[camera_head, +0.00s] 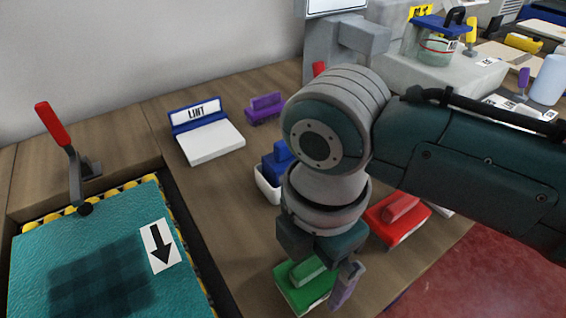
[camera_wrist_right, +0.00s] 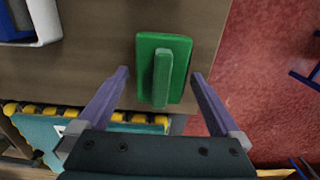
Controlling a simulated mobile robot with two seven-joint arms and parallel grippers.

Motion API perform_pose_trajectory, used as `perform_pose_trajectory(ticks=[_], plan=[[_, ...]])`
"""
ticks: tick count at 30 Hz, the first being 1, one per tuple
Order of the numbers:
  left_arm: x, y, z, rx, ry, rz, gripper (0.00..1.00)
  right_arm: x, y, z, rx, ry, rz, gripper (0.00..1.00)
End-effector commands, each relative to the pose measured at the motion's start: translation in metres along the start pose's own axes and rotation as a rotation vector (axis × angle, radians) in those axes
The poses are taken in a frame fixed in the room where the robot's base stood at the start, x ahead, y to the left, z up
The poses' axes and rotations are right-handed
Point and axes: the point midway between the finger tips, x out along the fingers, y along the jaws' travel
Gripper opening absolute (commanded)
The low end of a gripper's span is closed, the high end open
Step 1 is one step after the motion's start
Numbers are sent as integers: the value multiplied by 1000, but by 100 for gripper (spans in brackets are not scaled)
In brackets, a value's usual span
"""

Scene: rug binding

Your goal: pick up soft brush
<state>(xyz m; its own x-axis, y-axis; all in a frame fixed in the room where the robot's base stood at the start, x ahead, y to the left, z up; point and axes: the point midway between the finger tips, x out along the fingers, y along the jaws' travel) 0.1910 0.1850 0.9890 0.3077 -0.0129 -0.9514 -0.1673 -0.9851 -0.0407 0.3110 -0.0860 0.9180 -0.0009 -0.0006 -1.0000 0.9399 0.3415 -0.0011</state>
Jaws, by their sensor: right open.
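A green block-shaped brush (camera_head: 291,289) with a raised grip bar lies on the wooden bench below my right gripper (camera_head: 335,283). No label on it shows, so its kind cannot be read. In the right wrist view the green brush (camera_wrist_right: 176,52) lies ahead of and between the two spread fingers of my right gripper (camera_wrist_right: 160,75). The gripper is open and holds nothing. In the head view the gripper hides part of the brush. My left gripper is not in view.
A red brush (camera_head: 397,220) lies to the right. A blue item in a white holder (camera_head: 267,186) stands behind. A purple brush (camera_head: 264,108) and the LINT block (camera_head: 207,138) are farther back. A teal mat (camera_head: 30,255) with a red-handled clamp (camera_head: 55,125) is left.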

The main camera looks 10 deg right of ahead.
Motion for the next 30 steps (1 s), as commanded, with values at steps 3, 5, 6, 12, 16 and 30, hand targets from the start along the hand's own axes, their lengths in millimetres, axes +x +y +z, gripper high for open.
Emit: perform_pose_trajectory(ticks=[3,5,6,12,16,30], plan=[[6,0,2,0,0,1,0,19,-1,-1,-1,-1,-1,100],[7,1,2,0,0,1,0,23,-1,0,-1,-1,0,100],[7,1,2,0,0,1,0,25,-1,0,-1,-1,0,100],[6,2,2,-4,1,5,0,24,-1,0,-1,-1,1,100],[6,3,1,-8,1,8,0,24,-1,0,-1,-1,1,88],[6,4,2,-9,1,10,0,24,0,0,-1,-1,1,35]])
